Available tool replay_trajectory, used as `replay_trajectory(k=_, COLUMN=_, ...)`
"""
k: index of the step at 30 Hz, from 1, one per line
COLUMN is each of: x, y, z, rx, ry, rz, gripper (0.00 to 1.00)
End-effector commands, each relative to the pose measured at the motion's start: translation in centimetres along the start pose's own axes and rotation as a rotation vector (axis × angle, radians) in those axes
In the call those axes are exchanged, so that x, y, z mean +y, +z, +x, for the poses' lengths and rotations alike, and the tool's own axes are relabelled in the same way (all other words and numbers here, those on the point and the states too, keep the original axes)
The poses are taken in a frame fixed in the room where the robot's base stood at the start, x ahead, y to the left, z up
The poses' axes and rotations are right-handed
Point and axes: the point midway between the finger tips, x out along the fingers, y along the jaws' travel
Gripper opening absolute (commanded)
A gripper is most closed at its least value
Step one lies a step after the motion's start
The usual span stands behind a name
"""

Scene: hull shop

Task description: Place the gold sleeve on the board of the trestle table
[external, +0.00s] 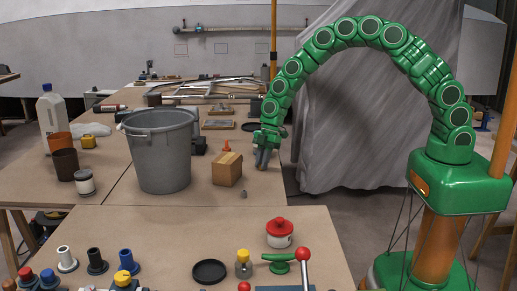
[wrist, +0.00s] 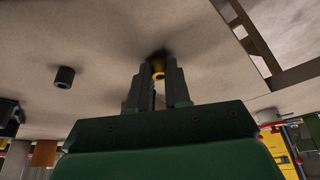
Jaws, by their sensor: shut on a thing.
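The gold sleeve (wrist: 157,71) shows as a small yellow piece between my fingertips in the wrist view. My gripper (wrist: 158,80) is shut on it, and the fingers hide most of it. A dark shadow lies on the board (wrist: 110,45) right at the fingertips, so they are close to the surface; I cannot tell whether the sleeve touches it. In the external view my gripper (external: 264,158) points down over the right part of the trestle table's board (external: 215,190), behind a cardboard box. The sleeve cannot be made out there.
The cardboard box (external: 227,169) and a grey bucket (external: 160,150) stand left of my gripper. A small dark cylinder (wrist: 64,77) stands on the board, apart from my fingers. An orange cone (external: 227,146) is close by. A grey draped sheet (external: 350,120) hangs beyond the right edge.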

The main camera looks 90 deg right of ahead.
Motion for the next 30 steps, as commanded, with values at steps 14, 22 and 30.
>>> replay_trajectory(k=14, x=0.1, y=-0.9, z=-2.1, rx=0.002, ry=0.003, rz=-0.002, gripper=0.00)
replay_trajectory(k=22, x=-1.6, y=-1.2, z=-5.1, rx=0.001, ry=-0.002, rz=-0.002, gripper=0.00)
replay_trajectory(k=30, x=-3.8, y=-1.3, z=-8.6, rx=0.002, ry=0.001, rz=-0.002, gripper=0.00)
